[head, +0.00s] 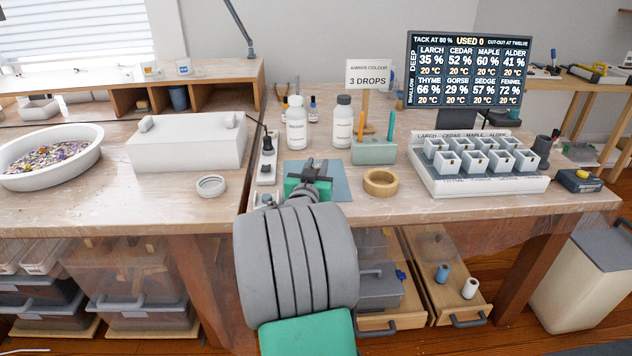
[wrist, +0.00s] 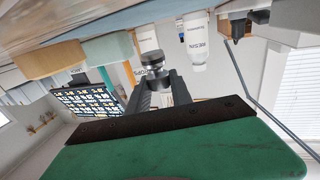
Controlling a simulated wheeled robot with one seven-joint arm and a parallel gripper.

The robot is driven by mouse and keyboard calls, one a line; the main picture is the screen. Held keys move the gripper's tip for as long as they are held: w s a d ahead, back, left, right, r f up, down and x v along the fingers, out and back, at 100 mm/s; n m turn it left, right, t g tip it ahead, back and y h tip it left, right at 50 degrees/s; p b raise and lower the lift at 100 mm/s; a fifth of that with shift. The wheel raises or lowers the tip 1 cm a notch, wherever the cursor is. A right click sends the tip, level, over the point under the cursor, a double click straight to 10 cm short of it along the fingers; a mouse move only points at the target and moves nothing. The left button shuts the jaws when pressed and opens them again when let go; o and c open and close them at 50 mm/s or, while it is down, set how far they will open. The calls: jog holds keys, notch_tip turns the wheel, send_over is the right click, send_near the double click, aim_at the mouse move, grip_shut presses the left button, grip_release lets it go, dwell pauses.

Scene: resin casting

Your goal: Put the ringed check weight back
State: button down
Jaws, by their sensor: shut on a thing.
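In the wrist view my gripper (wrist: 155,80) is shut on the check weight (wrist: 151,60), a small dark metal piece with a bright band. The wrist picture is turned over, with the table at its top. In the head view my gripper (head: 316,172) is above the blue-green mat (head: 341,184) near the table's front; the weight is hard to make out there, largely hidden by the gripper. A narrow pale holder (head: 265,179) with small dark pieces stands just left of the mat.
White bottles (head: 297,128) stand behind the mat. A green pen block (head: 374,152) and wooden ring (head: 380,182) are to its right, with a tray of white cups (head: 480,181) beyond. A white box (head: 187,150) and glass ring (head: 211,185) are left. A drawer (head: 437,285) is open below.

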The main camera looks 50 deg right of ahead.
jog(key=shift+w+d+f+b, duration=0.1)
jog(key=shift+f+b, duration=0.1)
jog(key=shift+f, duration=0.7)
jog(key=shift+w+d+f+b, duration=0.1)
jog(key=shift+f+b, duration=0.1)
jog(key=shift+f, duration=0.7)
jog(key=shift+f, duration=0.2)
jog(key=c, duration=1.1)
grip_release()
jog(key=shift+c, duration=0.2)
jog(key=shift+r, duration=0.1)
